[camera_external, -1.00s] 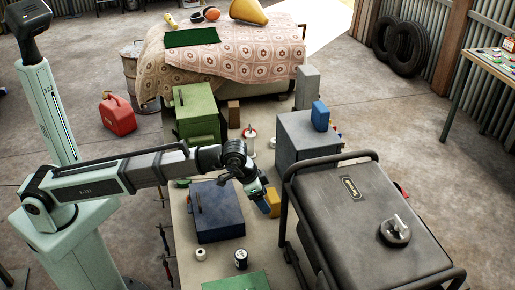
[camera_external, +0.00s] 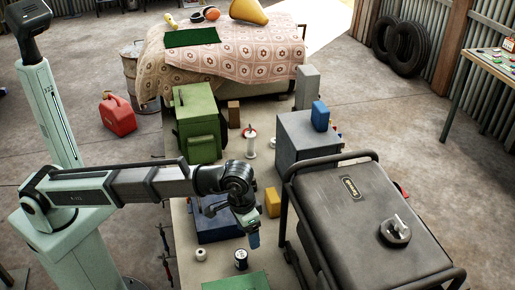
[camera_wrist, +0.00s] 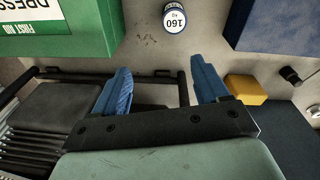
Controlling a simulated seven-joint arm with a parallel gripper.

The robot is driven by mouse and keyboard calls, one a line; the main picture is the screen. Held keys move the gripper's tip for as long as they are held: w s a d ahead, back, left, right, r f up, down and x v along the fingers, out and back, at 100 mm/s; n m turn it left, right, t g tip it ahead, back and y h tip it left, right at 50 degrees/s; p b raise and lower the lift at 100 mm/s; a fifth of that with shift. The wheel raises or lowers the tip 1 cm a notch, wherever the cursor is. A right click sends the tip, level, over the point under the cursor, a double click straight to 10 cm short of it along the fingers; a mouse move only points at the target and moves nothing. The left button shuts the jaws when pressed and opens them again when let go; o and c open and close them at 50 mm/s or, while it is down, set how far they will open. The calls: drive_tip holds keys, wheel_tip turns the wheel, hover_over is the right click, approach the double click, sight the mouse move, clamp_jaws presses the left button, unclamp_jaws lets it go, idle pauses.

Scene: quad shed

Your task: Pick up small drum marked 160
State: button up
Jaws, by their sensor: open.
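The small drum marked 160 (camera_wrist: 174,19) is dark blue with a white label and shows at the top of the wrist view. In the external view the small drum (camera_external: 241,259) stands on the bench top near its front end. My gripper (camera_wrist: 158,82) has blue fingers spread apart with nothing between them. In the external view my gripper (camera_external: 254,241) hangs above and slightly to the right of the drum, apart from it.
A green first aid box (camera_wrist: 60,25) and a blue box (camera_external: 215,225) flank the drum. A white roll (camera_external: 200,254) stands left of it. A yellow block (camera_external: 272,203) lies behind.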

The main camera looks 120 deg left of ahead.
sight(240, 254)
drive_tip(key=f+n, duration=0.1)
drive_tip(key=f, duration=0.2)
drive_tip(key=s+f+n, duration=0.1)
drive_tip(key=f, duration=0.1)
drive_tip(key=s+f+n+g, duration=0.1)
drive_tip(key=f+n, duration=0.1)
drive_tip(key=f, duration=0.1)
drive_tip(key=shift+d+f, duration=0.35)
drive_tip(key=shift+s+f, duration=0.2)
drive_tip(key=shift+f, duration=0.5)
drive_tip(key=shift+s+a+f, duration=0.15)
drive_tip(key=shift+f, duration=1.75)
drive_tip(key=c, duration=1.2)
